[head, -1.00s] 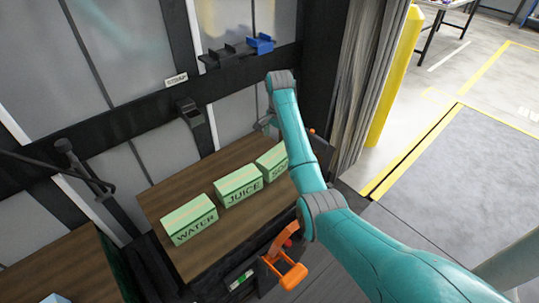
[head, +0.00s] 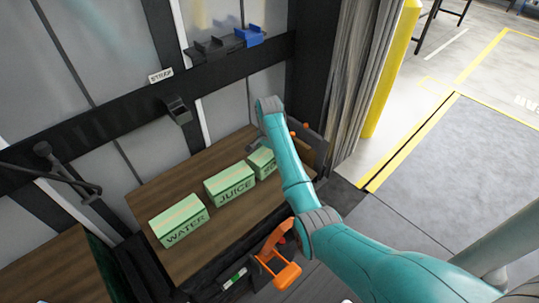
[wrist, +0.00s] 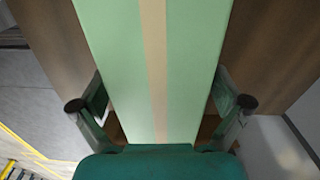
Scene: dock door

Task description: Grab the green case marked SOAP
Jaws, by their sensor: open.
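The green SOAP case (head: 262,161) stands at the right end of a row on the brown wooden surface (head: 219,246). My arm covers part of it, and only the start of its lettering shows. In the wrist view a green case with a tan tape strip (wrist: 155,50) fills the middle. My gripper (wrist: 160,104) is open, with one finger on each side of this case. I cannot tell whether the fingers touch it. In the head view the fingers are mostly hidden behind my arm.
The green JUICE case (head: 229,183) stands just left of the SOAP case, and the WATER case (head: 179,220) is farther left. A dark wall rail (head: 120,120) runs behind them. An orange latch handle (head: 277,262) is at the front edge.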

